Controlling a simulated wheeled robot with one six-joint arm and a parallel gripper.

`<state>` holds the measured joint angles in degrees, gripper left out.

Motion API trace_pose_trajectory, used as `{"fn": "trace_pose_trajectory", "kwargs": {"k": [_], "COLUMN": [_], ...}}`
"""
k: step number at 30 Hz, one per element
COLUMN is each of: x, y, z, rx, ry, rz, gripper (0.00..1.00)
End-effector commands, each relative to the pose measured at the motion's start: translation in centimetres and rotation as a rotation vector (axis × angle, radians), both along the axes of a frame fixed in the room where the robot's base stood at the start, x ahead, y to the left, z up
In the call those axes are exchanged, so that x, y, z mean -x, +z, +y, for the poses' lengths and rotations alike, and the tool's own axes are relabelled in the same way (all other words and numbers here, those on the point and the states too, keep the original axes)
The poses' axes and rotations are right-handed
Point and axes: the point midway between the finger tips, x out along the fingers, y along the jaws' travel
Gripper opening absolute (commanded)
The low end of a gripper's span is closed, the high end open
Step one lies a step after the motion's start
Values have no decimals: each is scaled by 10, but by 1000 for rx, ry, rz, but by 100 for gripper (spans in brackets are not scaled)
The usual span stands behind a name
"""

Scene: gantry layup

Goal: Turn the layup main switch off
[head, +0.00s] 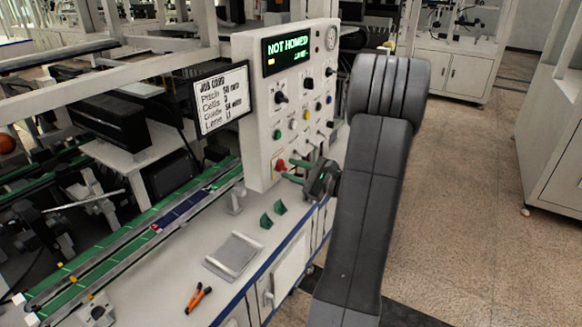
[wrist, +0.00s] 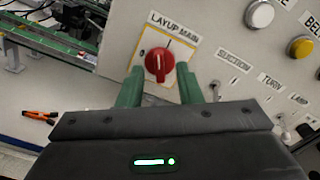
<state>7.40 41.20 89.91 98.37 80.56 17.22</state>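In the head view the switch (head: 280,166) shows partly behind my gripper (head: 294,172). My gripper (wrist: 160,88) is open, with one green finger at the knob's lower left and one at its lower right. The knob shows between the fingertips, and I cannot tell whether they touch it.
Toggles labelled SUCTION (wrist: 216,88), TURN and LAMP sit right of the switch, with round buttons (wrist: 259,15) above them. The panel display (head: 287,50) reads NOT HOMED. Orange-handled pliers (head: 198,297) and a grey tray (head: 233,256) lie on the bench below.

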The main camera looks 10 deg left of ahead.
Motion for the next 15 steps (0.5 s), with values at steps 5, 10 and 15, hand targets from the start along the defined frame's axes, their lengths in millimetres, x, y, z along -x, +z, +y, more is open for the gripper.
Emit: {"fn": "trace_pose_trajectory", "kwargs": {"k": [5, 10, 15], "x": [-3, -4, -4], "y": [0, 0, 0], "z": [11, 11, 11], "rx": [0, 0, 0], "ry": [2, 0, 1], "rz": [1, 0, 0], "gripper": [32, 32, 18]}}
